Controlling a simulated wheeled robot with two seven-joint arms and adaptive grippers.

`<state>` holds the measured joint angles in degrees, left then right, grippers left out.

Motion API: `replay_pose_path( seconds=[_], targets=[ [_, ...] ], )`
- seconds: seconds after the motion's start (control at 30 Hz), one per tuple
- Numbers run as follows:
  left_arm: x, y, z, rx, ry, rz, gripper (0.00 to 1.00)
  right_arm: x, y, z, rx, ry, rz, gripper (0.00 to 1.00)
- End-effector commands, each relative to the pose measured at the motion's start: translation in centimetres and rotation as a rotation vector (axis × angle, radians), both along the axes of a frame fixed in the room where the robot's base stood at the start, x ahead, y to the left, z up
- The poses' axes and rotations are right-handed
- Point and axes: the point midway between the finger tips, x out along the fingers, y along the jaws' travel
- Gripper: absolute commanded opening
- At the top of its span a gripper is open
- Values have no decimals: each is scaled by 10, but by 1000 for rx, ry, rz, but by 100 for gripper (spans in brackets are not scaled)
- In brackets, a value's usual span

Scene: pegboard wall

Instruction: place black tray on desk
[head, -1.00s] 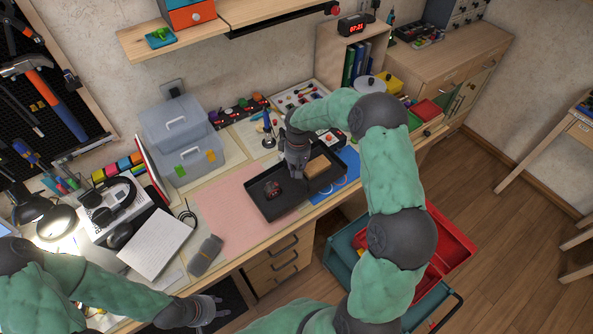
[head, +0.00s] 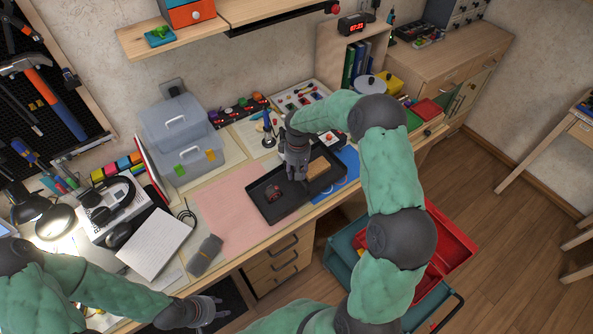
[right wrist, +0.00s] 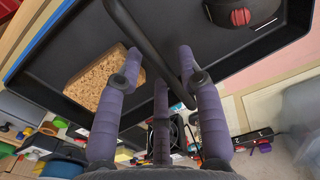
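The black tray (head: 272,212) is in the middle of the head view, over the front of the desk (head: 232,262), between a pink mat and a blue mat. It carries a cork-coloured block (head: 319,167) and a small dark red item (head: 275,192). My right gripper (head: 297,178) is over the tray's middle. In the right wrist view, its purple fingers (right wrist: 160,72) are around the tray's dark handle bar (right wrist: 148,45). Whether the tray touches the desk is hard to tell. My left gripper (head: 222,306) is empty at the bottom, fingers apart, in front of the desk.
The pink mat (head: 225,205) left of the tray is clear. A grey storage box (head: 185,140) stands behind it. A notebook (head: 155,243) and a dark grey item (head: 205,256) lie to the left.

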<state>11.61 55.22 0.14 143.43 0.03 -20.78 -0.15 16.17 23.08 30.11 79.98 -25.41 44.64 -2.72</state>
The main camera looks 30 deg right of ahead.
Motion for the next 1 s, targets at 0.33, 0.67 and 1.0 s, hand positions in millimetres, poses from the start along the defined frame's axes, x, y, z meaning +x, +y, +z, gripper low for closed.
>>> replay_pose_path(
  seconds=[0.33,0.67,1.0],
  targets=[
    [0,0,2,0,0,0,40,0,0,3,0,0,0,41],
    [0,0,17,0,0,0,40,1,-1,53,-1,-4,-1,41],
    [0,0,29,0,0,0,40,1,-3,115,0,-3,0,41]
  ],
)
